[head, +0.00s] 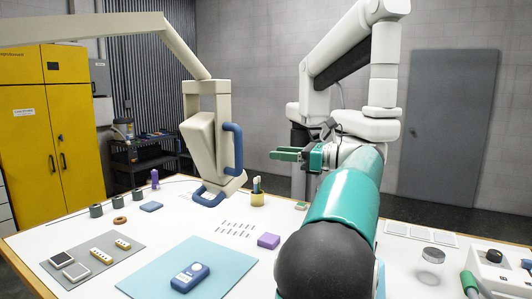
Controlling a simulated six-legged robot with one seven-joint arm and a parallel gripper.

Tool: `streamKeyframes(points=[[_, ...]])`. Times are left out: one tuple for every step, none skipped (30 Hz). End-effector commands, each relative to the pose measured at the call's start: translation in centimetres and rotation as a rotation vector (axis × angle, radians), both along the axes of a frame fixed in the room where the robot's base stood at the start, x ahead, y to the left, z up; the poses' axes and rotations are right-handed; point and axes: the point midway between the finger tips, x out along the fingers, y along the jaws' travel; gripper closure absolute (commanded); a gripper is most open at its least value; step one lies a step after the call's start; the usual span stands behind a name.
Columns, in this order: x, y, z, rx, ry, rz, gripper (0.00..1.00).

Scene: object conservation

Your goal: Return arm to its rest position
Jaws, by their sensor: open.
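My arm, teal with a dark rounded joint, rises from the bottom right of the head view and reaches away over the table. My gripper (278,154) is at its far end, near the middle of the picture, with green fingers pointing left. It is open, and I see nothing between the fingers. It is above the table (90,226), to the right of the beige device with blue handles (208,140). My own arm hides part of the tabletop.
A white jointed arm (383,60) stands behind my gripper. On the table are a blue mat (150,282) bearing a blue handheld meter (190,277), a purple block (268,241), a pen cup (257,198) and a clear jar (431,266). A yellow cabinet (30,130) stands left.

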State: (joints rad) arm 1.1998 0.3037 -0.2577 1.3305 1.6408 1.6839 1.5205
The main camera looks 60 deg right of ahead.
Motion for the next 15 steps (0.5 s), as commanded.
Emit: streamKeyframes(points=[[-0.46,-0.15,-0.01,0.000,0.000,-0.002,0.59],[-0.64,-0.18,-0.01,0.000,0.000,-0.001,0.59],[-0.81,-0.20,-0.01,0.000,0.000,-0.001,0.59],[-0.89,-0.21,-0.01,0.000,0.000,0.000,0.59],[-0.94,-0.21,-0.01,0.000,0.000,0.000,0.59],[-0.97,-0.21,0.00,0.000,0.000,0.001,0.59],[-0.97,-0.21,0.00,0.000,0.000,0.001,0.59],[-0.97,-0.21,-0.01,0.000,0.000,0.001,0.59],[-0.96,-0.21,-0.01,0.000,0.000,0.001,0.59],[-0.95,-0.21,-0.01,0.000,0.000,0.000,0.59],[-0.95,-0.21,-0.01,0.000,0.000,0.000,0.59],[-0.95,-0.21,-0.01,0.000,0.000,0.000,0.59],[-0.94,-0.21,-0.01,0.000,0.000,0.000,0.59],[-0.94,-0.21,-0.01,0.000,0.000,0.000,0.59],[-0.94,-0.21,-0.01,0.000,0.000,0.000,0.59]])
